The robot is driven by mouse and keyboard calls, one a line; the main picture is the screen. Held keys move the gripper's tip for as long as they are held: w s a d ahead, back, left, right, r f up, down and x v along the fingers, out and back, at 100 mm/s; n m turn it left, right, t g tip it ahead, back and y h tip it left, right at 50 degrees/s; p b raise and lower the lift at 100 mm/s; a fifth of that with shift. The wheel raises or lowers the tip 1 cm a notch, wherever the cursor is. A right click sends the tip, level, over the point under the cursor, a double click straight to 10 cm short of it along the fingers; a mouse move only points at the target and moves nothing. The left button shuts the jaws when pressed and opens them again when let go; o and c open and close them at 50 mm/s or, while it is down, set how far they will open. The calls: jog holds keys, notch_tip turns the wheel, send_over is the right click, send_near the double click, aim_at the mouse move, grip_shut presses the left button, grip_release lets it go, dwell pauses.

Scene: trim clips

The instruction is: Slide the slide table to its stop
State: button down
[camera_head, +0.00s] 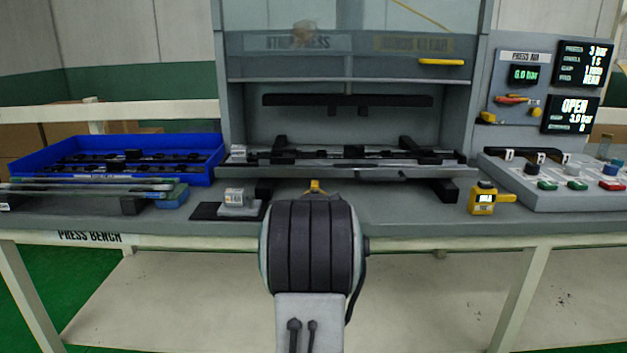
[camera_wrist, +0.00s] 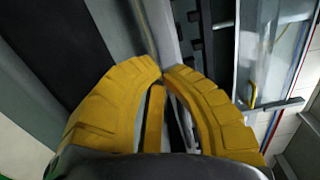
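The slide table (camera_head: 300,172) is a long grey plate with a dark trim strip and clips on it. It lies across the front of the press, below the dark press bar (camera_head: 347,100). A dark handle-like bar (camera_head: 382,175) is on its front edge. My gripper (camera_head: 314,187) is in front of the table's front edge, left of that bar and mostly hidden by my arm. In the wrist view its yellow fingers (camera_wrist: 165,70) curve together with tips nearly meeting. A grey edge runs just beyond them; whether they touch it is unclear. I see nothing held.
A blue tray (camera_head: 105,179) of dark parts is at left. A small block on a dark pad (camera_head: 238,203) and a yellow device (camera_head: 487,200) stand on the bench. A button panel (camera_head: 560,195) is at right. The display (camera_head: 574,109) reads OPEN.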

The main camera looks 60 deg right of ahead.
aim_at(315, 175)
jog(key=b+x, duration=0.1)
jog(key=x, duration=0.8)
jog(key=shift+w, duration=0.1)
dwell(0.4)
